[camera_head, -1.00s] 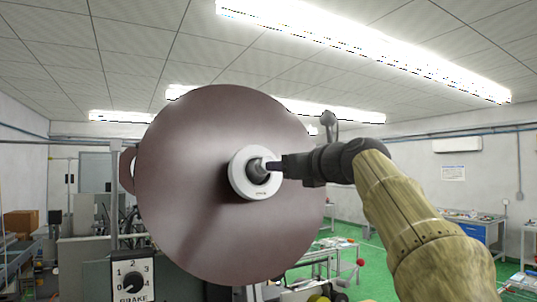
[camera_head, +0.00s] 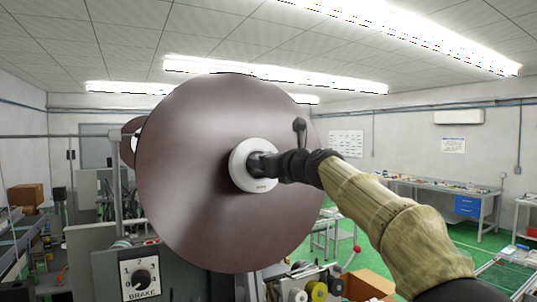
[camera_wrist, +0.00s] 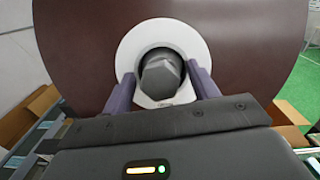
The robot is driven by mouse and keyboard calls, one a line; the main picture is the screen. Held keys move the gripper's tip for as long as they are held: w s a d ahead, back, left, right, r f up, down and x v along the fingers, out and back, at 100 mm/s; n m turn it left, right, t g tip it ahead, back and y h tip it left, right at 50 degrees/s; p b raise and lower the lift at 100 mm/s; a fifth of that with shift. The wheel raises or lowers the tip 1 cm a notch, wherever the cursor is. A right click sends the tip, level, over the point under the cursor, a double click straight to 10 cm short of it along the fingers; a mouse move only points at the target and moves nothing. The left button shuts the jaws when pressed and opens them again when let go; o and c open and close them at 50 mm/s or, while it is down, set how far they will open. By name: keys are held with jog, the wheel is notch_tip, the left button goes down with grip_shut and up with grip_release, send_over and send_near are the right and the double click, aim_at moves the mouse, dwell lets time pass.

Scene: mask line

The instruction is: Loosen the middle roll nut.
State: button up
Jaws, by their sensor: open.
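The middle roll nut (camera_wrist: 160,76) is a dark grey hex nut at the centre of a white hub ring (camera_head: 240,180). The ring sits in the middle of a large brown roll disc (camera_head: 190,210). In the wrist view my gripper (camera_wrist: 160,86) is open, with one finger on each side of the nut. The fingertips overlap the white ring (camera_wrist: 160,32) in the picture; I cannot tell whether they touch the nut. In the head view my gripper (camera_head: 258,165) reaches the hub from the right and hides the nut.
A brake dial panel (camera_head: 140,275) stands below left of the disc. A smaller brown roll (camera_head: 128,145) shows behind it. Coloured spools (camera_head: 318,291) and a cardboard box (camera_head: 368,286) are below right. A workbench (camera_head: 440,188) stands along the right wall, with green floor before it.

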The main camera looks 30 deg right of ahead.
jog(key=shift+c, duration=0.2)
jog(key=c, duration=0.9)
jog(key=shift+c, duration=0.2)
